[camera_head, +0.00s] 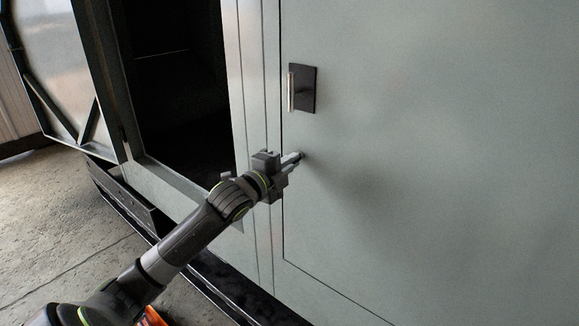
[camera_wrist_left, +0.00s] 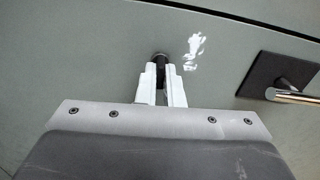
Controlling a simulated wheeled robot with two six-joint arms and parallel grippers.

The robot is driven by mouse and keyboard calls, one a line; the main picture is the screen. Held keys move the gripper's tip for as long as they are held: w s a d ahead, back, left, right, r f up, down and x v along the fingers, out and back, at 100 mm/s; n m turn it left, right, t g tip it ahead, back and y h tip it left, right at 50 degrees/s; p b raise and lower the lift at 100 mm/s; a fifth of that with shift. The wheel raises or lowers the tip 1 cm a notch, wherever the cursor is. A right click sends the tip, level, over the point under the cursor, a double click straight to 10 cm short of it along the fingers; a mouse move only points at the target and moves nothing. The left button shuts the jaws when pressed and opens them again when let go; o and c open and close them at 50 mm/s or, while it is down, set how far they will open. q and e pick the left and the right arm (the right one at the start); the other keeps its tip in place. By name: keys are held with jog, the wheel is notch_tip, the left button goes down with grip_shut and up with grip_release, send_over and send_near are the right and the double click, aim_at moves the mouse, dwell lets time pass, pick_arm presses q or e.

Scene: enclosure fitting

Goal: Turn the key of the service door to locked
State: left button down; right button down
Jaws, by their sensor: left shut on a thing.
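The service door (camera_head: 430,150) is a large grey-green panel and looks closed. A small dark key (camera_wrist_left: 160,58) stands out from it at the lock, below the handle in the head view. My left gripper (camera_head: 293,158) is at the lock, its fingers pointing at the door. In the left wrist view the pale fingers of the left gripper (camera_wrist_left: 160,82) are shut on the key, one on each side. The fingers hide most of the key, and I cannot tell its turned angle. My right gripper is in neither view.
A door handle on a dark plate (camera_head: 308,95) sits above the lock; it also shows in the left wrist view (camera_wrist_left: 290,94). White marks (camera_wrist_left: 195,50) lie beside the key. Left of the door is an open, dark compartment (camera_head: 185,90) with its door (camera_head: 50,60) swung outward.

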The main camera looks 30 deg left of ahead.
pick_arm(q)
jog(key=shift+m, duration=0.5)
jog(key=c, duration=1.6)
grip_release()
jog(key=shift+o, duration=0.2)
jog(key=shift+s, duration=0.1)
jog(key=s+a+p, duration=0.1)
jog(key=s+p, duration=0.2)
jog(key=s, duration=1.4)
jog(key=shift+a, duration=0.15)
